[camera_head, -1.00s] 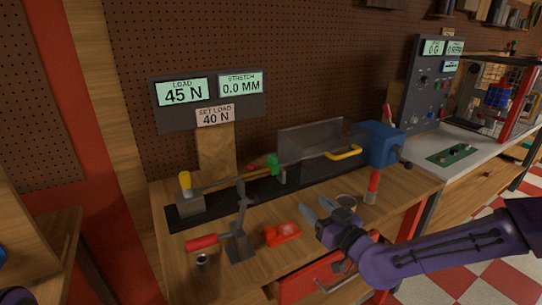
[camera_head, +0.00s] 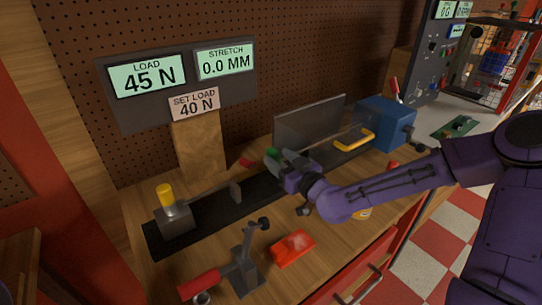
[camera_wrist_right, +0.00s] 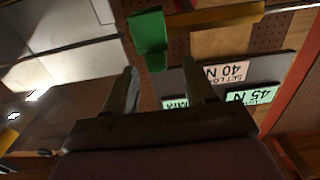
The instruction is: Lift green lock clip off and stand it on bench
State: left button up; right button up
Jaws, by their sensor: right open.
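The green lock clip (camera_head: 271,154) is on the black test rig at mid-bench, mostly hidden behind my right gripper (camera_head: 284,166) in the head view. In the right wrist view the clip (camera_wrist_right: 149,39) shows as a bright green block just beyond my open fingers (camera_wrist_right: 162,72), at the end of an orange-brown bar (camera_wrist_right: 215,16). Nothing shows held between the fingers, and they look apart from the clip. My left gripper is not in view.
A red-handled lever clamp (camera_head: 240,268) and a red part (camera_head: 293,248) sit at the front. Bare bench lies between the rig and these.

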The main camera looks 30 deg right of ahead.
aim_at(276, 153)
jog(key=w, duration=0.1)
jog(key=w+p, duration=0.1)
jog(key=w, duration=0.3)
jog(key=shift+w+a+r, duration=0.1)
jog(key=shift+a+r, duration=0.05)
jog(key=shift+r, duration=0.1)
jog(key=shift+w+a, duration=0.15)
jog(key=shift+w, duration=0.45)
grip_shut()
jog(key=shift+p, duration=0.3)
